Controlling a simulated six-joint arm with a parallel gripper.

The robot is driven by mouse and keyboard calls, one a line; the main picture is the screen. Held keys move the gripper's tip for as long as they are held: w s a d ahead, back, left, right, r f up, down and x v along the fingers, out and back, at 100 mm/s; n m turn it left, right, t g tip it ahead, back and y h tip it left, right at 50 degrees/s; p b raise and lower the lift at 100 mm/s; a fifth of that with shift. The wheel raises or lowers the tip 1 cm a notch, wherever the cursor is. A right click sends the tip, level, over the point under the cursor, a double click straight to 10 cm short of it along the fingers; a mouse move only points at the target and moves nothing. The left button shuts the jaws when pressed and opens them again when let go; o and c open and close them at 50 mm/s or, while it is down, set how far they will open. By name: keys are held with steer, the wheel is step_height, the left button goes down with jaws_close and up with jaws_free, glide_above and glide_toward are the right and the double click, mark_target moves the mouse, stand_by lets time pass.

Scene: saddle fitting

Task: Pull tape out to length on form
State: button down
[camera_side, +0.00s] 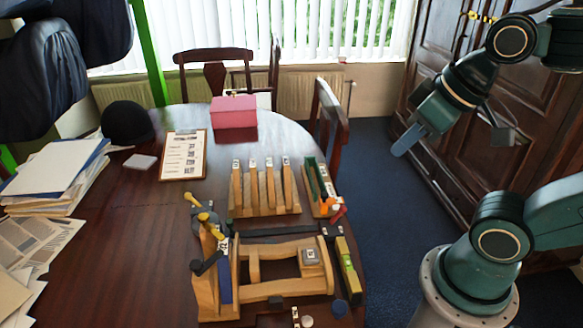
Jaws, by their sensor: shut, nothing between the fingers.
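A wooden frame (262,293), which looks like the form, sits at the table's front right edge. A dark strip (285,238) lies along its far side; I cannot tell whether this is the tape. My gripper (399,151) is shut and empty, high to the right of the table, well apart from the frame and pointing down to the left.
A wooden rack (265,208) with several upright slats stands behind the frame, beside a green-lined holder (318,188) with orange and red pieces. A clipboard (183,155), pink box (234,112) and paper stacks (50,175) lie farther off. The table's left middle is clear.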

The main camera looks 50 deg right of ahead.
steer(key=c, duration=2.2)
jaws_free()
steer(key=c, duration=1.4)
jaws_free()
steer(key=shift+w, duration=0.1)
steer(key=shift+c, duration=0.2)
steer(key=shift+o, duration=0.7)
steer(key=shift+w+r, duration=0.3)
steer(key=shift+w, duration=0.25)
steer(key=w+a+g, duration=0.2)
steer(key=w, duration=0.8)
steer(key=w+a+g, duration=0.1)
steer(key=w+a, duration=0.1)
steer(key=w, duration=0.7)
steer(key=w+a+f+g, duration=0.1)
steer(key=w+a+f, duration=0.2)
steer(key=w+f, duration=0.5)
steer(key=w+a+f+g, duration=0.1)
steer(key=w+a+f, duration=0.2)
steer(key=w+f, duration=0.4)
step_height(320, 180, down, 3)
steer(key=shift+w+f+g, duration=0.1)
steer(key=shift+w+g, duration=0.2)
steer(key=shift+w, duration=0.1)
